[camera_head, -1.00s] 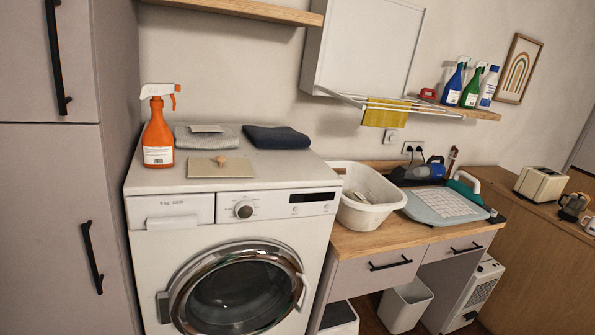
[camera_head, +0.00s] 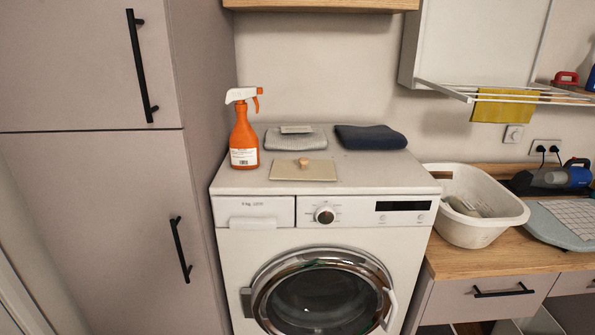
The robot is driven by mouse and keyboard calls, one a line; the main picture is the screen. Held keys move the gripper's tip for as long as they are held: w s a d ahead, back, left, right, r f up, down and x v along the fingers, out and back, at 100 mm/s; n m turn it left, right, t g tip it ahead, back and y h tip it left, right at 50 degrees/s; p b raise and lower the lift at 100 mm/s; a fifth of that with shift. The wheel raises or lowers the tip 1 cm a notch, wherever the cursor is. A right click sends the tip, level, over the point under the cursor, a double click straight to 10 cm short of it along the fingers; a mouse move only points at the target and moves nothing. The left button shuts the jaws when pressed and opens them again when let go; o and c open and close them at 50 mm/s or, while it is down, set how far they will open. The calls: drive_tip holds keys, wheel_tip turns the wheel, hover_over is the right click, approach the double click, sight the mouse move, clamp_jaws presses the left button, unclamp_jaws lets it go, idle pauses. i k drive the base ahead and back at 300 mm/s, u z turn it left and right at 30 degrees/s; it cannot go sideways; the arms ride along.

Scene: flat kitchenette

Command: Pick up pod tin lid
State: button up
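A flat beige lid with a small wooden knob, which looks like the pod tin lid (camera_head: 284,171), lies on top of the white washing machine (camera_head: 242,183), near its front edge. It lies in front of a folded grey cloth and to the right of an orange spray bottle. No tin shows under it that I can make out. My gripper is not in view.
The orange spray bottle (camera_head: 244,140) stands close to the lid's left. A folded grey cloth (camera_head: 290,143) and a dark folded cloth (camera_head: 370,138) lie behind. A tall cabinet (camera_head: 75,200) bounds the left; a white basin (camera_head: 485,234) stands on the right counter. A shelf (camera_head: 320,5) hangs above.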

sight(302, 169)
drive_tip(key=z, duration=0.1)
drive_tip(key=i, duration=1)
drive_tip(key=u, duration=0.1)
